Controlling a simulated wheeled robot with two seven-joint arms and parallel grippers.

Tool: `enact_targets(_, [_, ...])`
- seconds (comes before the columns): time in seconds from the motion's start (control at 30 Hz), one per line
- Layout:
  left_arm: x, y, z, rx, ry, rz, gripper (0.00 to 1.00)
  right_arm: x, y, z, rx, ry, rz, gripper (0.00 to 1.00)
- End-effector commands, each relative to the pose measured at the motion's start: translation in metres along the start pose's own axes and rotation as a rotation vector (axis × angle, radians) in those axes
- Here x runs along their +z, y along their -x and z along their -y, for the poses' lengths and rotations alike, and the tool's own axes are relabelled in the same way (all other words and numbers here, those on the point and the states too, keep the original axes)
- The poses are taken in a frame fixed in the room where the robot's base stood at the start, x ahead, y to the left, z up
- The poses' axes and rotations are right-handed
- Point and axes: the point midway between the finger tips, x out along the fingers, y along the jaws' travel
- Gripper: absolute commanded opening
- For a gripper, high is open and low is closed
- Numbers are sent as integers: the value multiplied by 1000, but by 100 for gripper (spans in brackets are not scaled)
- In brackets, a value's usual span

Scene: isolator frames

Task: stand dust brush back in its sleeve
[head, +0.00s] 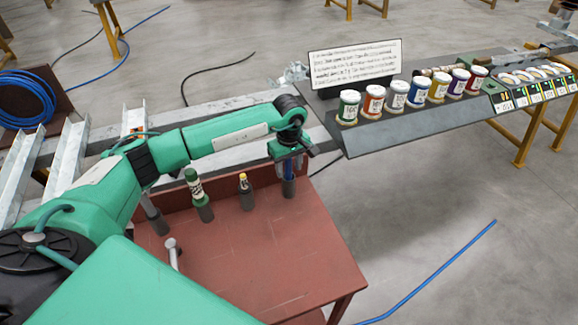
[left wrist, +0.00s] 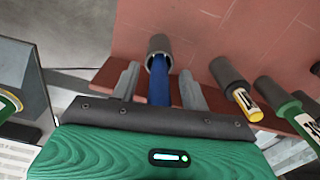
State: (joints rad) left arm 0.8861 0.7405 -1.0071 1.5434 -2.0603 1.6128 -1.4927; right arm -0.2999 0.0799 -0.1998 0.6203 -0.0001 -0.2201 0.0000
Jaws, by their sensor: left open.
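A blue-handled tool, which I take to be the dust brush (head: 288,168), stands in a dark grey sleeve (head: 288,188) at the back right of the red-brown table. In the left wrist view the blue handle (left wrist: 158,82) runs into the mouth of its sleeve (left wrist: 159,45); its lower end is hidden inside. My left gripper (head: 289,158) is over the handle. In the left wrist view its open fingers (left wrist: 158,88) lie either side of the handle, with gaps showing. My right gripper is not in view.
Along the table (head: 265,265) stand a sleeve with a yellow-banded item (head: 243,182), one with a green item (head: 194,185), and another grey sleeve (head: 153,215). A white-headed object (head: 171,248) is nearer. A shelf (head: 420,130) with several paint jars is behind right. The table's front right is clear.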

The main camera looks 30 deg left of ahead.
Motion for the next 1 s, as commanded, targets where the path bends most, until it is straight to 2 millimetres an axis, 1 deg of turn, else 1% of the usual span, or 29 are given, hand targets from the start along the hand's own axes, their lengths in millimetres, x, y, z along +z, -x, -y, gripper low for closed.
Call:
enact_targets(0.07, [-1,8,-1,3,0,-1,46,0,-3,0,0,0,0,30])
enact_targets(0.17, [-1,24,-1,5,-1,-4,46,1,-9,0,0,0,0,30])
enact_targets(0.4, [-1,80,-1,6,-1,-4,46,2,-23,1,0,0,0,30])
enact_targets(0.5, [-1,100,-1,5,0,-3,46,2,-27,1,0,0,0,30])
enact_targets(0.6, [-1,117,-1,4,0,-2,46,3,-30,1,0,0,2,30])
enact_targets(0.7, [-1,128,0,3,0,-2,46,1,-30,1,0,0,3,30])
enact_targets(0.8, [0,134,0,2,0,-1,46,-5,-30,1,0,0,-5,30])
enact_targets(0.9, [0,136,0,1,0,-1,46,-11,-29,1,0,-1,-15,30])
enact_targets(1.0, [0,136,0,1,0,-1,46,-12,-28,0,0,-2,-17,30])
